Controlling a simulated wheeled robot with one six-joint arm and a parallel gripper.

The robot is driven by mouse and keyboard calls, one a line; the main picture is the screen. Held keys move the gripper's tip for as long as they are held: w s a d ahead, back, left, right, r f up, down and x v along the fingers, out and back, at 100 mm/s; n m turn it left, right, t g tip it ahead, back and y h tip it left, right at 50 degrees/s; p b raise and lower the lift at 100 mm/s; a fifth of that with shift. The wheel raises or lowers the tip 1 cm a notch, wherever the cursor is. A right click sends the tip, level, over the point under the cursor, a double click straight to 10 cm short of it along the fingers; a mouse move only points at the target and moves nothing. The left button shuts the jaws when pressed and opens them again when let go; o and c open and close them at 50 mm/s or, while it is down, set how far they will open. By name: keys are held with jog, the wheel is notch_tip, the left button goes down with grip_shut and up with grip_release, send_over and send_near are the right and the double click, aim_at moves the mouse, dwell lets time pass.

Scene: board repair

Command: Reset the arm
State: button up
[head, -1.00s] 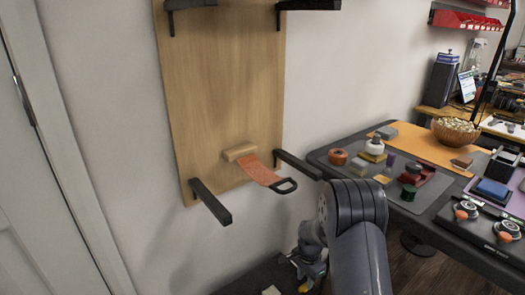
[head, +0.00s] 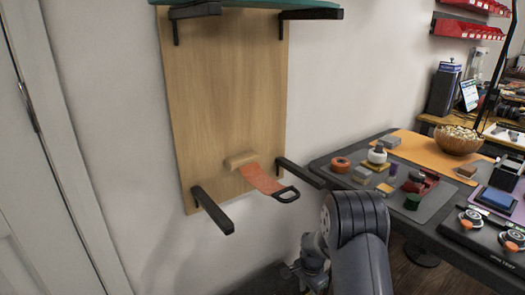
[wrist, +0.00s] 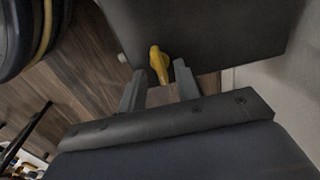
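My arm (head: 357,240) is folded low at the bottom middle of the head view, in front of the wall and beside the table. Its gripper end is hidden there. In the wrist view my gripper (wrist: 159,68) shows two grey fingers held apart, with nothing touching them. A small yellow thing (wrist: 158,62) appears between the fingertips, with gaps on both sides, against a dark flat surface (wrist: 220,35). I cannot tell what the yellow thing is or how far off it lies.
The dark table (head: 335,165) at right holds several parts and a bowl (head: 457,139). Wood floor (wrist: 75,85) shows in the wrist view.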

notch_tip(320, 180, up, 9)
jog(key=p, duration=0.3)
notch_tip(320, 180, down, 11)
jog(key=b, duration=0.4)
jog(key=shift+f, duration=0.15)
jog(key=shift+r+n, duration=0.3)
jog(key=shift+n, duration=0.5)
jog(key=n+b, duration=0.1)
jog(key=n, duration=0.3)
jog(key=shift+b, duration=0.35)
jog(key=n+b, duration=0.1)
jog(key=n, duration=0.3)
jog(key=s+r+p, duration=0.5)
jog(key=r, duration=0.9)
jog(key=shift+s+a+r, duration=0.2)
jog(key=shift+a+r, duration=0.05)
jog(key=shift+r, duration=0.05)
